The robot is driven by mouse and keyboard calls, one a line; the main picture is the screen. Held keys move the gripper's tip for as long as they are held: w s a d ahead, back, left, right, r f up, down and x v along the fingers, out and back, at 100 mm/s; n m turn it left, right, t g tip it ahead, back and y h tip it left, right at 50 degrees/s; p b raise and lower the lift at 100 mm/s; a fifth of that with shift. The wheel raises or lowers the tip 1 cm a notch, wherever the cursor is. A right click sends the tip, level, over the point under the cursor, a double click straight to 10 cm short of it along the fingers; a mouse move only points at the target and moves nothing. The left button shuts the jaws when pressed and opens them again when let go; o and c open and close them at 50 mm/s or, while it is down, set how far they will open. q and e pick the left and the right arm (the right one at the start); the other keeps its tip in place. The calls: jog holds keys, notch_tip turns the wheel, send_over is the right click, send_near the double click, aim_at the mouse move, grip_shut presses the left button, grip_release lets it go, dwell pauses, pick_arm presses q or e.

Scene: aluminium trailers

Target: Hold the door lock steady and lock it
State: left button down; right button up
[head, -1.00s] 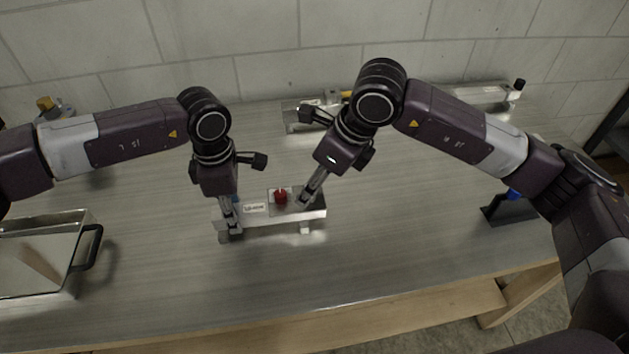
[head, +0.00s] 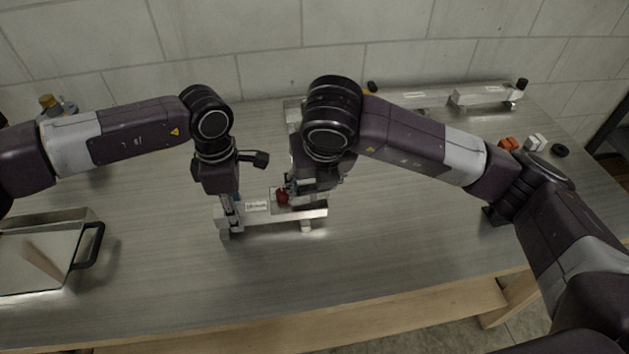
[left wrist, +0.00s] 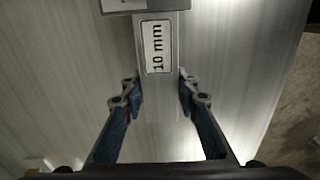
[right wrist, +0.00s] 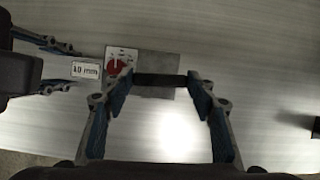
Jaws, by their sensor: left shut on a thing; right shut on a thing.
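The door lock (head: 275,217) is a low silvery aluminium piece on short feet in the middle of the bench. It carries a "10 mm" label (left wrist: 158,46) and a red knob (right wrist: 118,63). My left gripper (left wrist: 160,94) is shut on the narrow metal bar at the lock's left end. My right gripper (right wrist: 162,80) is shut on a dark crosspiece on the grey plate (right wrist: 156,60), right of the red knob. In the head view, my right wrist hides much of the plate. Whether the lock is locked cannot be told.
A metal tray (head: 92,216) with a black handle is at the left. Aluminium pieces (head: 485,95) stand along the back wall. Small orange and white items (head: 508,143) lie at the back right. The bench in front of the lock is clear.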

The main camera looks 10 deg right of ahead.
jog(key=shift+m, duration=0.6)
jog(key=shift+c, duration=0.2)
jog(key=o, duration=1.2)
jog(key=shift+r, duration=0.1)
jog(key=v, duration=1.1)
jog(key=shift+s+a+r, duration=0.2)
jog(key=shift+a+r, duration=0.05)
jog(key=shift+r, duration=0.1)
pick_arm(q)
jog(key=c, duration=1.4)
grip_release()
